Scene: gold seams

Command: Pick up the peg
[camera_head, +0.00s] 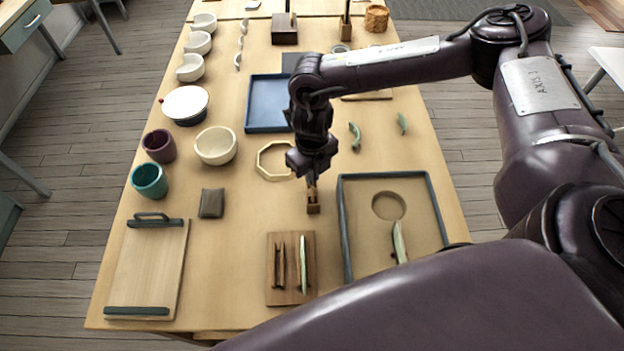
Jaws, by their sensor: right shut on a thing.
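My right gripper (312,181) reaches down over the middle of the table from the upper right. It is shut on a small brown wooden peg (313,200), which is upright below the gripper's body. The peg's top is mostly hidden by the gripper, and its lower end is at or just above the tabletop; I cannot tell which. My left gripper is not in view.
The table (225,260) holds a rimmed tray (342,235) right of the peg, a small board with slim pieces (273,290) in front, an octagonal ring (262,160) behind left and a grey pad (211,203) at left. Cups and bowls line the left edge.

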